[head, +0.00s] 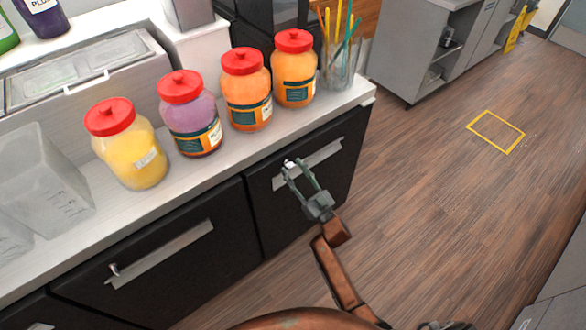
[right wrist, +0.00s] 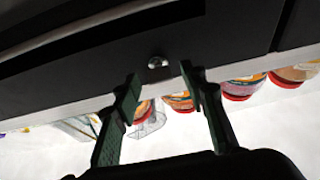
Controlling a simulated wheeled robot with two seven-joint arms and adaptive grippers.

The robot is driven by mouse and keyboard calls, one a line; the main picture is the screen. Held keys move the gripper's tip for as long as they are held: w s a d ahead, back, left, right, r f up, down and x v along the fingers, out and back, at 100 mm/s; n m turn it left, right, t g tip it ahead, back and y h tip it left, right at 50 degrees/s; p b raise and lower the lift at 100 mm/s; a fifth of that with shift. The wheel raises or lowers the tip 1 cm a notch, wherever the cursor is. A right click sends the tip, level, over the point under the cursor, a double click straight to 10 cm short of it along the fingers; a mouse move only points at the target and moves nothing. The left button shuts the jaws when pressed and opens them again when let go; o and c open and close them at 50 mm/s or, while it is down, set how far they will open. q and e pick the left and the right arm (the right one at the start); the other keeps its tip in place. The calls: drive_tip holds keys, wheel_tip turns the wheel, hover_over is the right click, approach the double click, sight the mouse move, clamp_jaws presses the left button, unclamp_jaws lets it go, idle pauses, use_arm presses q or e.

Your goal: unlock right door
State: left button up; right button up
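The right door (head: 335,150) is a dark panel under the counter, with a silver strip handle (head: 325,155) along its top. It looks closed. A small round silver lock (head: 289,163) sits near the left end of the strip. In the right wrist view the lock (right wrist: 157,63) shows on the dark front. My right gripper (head: 295,169) is open at the lock. In the right wrist view its fingertips (right wrist: 159,80) are on either side of the lock, with a gap around it. I cannot tell how the lock is turned. My left gripper is not in view.
Red-lidded jars (head: 247,90) line the counter (head: 215,165) above the doors. A clear container with coloured straws (head: 340,65) stands at its right end. Another dark door (head: 190,260) with a strip handle is at left. The wood floor (head: 450,190) on the right is clear.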

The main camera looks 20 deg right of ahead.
drive_tip(key=shift+w+a+r, duration=0.1)
drive_tip(key=shift+w+a, duration=0.05)
drive_tip(key=shift+w, duration=0.25)
drive_tip(key=shift+c, duration=0.2)
clamp_jaws()
